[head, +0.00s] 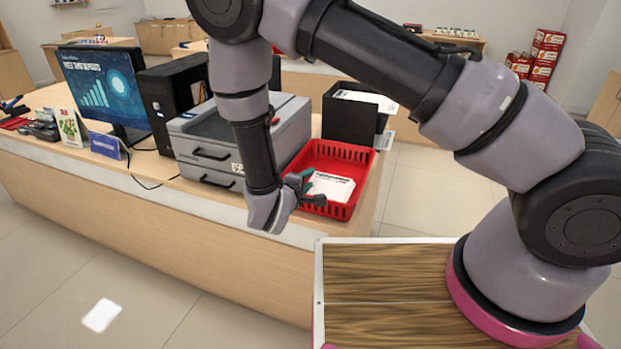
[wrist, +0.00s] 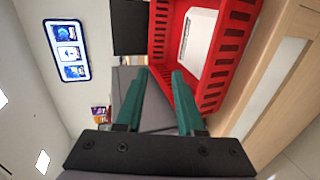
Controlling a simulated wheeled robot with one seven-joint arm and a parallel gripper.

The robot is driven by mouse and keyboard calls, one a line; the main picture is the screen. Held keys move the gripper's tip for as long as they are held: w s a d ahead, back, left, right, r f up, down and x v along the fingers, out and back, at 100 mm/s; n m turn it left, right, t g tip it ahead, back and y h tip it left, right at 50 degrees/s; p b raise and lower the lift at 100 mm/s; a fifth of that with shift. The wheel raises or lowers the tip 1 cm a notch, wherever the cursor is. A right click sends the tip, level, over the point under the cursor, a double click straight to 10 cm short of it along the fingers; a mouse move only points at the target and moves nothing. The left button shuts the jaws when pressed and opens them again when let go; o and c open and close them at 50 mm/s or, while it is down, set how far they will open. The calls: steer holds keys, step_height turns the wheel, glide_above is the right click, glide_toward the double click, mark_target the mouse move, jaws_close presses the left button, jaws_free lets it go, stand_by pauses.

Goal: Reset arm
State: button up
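My arm reaches from the right over the counter in the head view. My gripper (head: 312,187) is at the front edge of the red basket (head: 342,211), partly hidden by my wrist. In the wrist view my gripper (wrist: 158,75) has its two green fingers apart with nothing between them. The red basket (wrist: 222,65) lies beyond and to the right of the fingers there. White papers (head: 330,187) lie inside the basket and also show in the wrist view (wrist: 198,40).
A grey printer (head: 215,145) stands left of the basket, with a black computer tower (head: 170,100) and a monitor (head: 105,85) further left. A black file box (head: 350,120) stands behind the basket. The counter's front edge (head: 150,185) runs below. Open floor (head: 60,270) lies in front.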

stand_by(0.3)
steer(key=s+d+r+m+g+h, duration=0.25)
steer(key=d+r+m+g, duration=0.85)
steer(key=d+r, duration=1.05)
steer(key=s+d+r+m+t+y, duration=0.2)
steer(key=s+r, duration=0.4)
steer(key=r, duration=0.4)
steer(key=s+d+r+m+t+y, duration=0.2)
steer(key=s+r+m+y, duration=0.3)
steer(key=r, duration=0.4)
steer(key=shift+s+d+r+t+y, duration=0.35)
steer(key=shift+s+d+y, duration=0.3)
steer(key=shift+y, duration=0.6)
steer(key=shift+a, duration=0.1)
